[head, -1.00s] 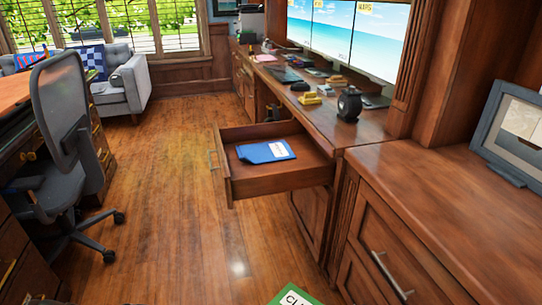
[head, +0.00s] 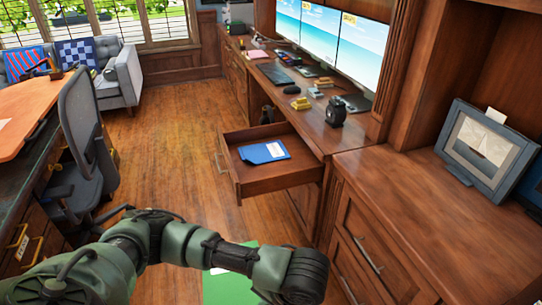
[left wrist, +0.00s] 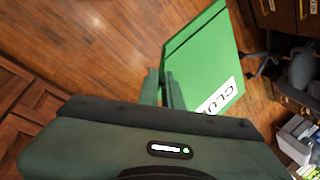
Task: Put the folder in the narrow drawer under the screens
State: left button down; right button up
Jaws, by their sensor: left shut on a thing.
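A green folder (left wrist: 198,62) with a white label is gripped in the left wrist view. My left gripper (left wrist: 163,88) is shut on its edge. In the head view part of the green folder (head: 228,291) shows at the bottom, below my left arm, which hides the rest of it and the fingers. The narrow drawer (head: 283,178) under the screens (head: 325,35) is pulled open. A blue folder (head: 263,152) with a white label lies flat inside it. The green folder is on the near side of the drawer, outside it. My right gripper is not in view.
The desktop (head: 318,123) above the drawer holds a keyboard, a black round object (head: 335,112) and small items. An office chair (head: 85,130) and another desk (head: 30,125) stand at left. A cabinet with a picture frame (head: 487,150) is at right. The floor between is clear.

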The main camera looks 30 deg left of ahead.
aim_at(276, 168)
jog(key=i+j, duration=0.15)
jog(key=j, duration=0.2)
jog(key=i+j, duration=0.2)
jog(key=j, duration=0.2)
jog(key=i+j, duration=0.15)
jog(key=j, duration=0.2)
jog(key=i+j, duration=0.2)
jog(key=j, duration=0.15)
jog(key=i+j, duration=0.15)
jog(key=j, duration=0.2)
jog(key=z, duration=0.05)
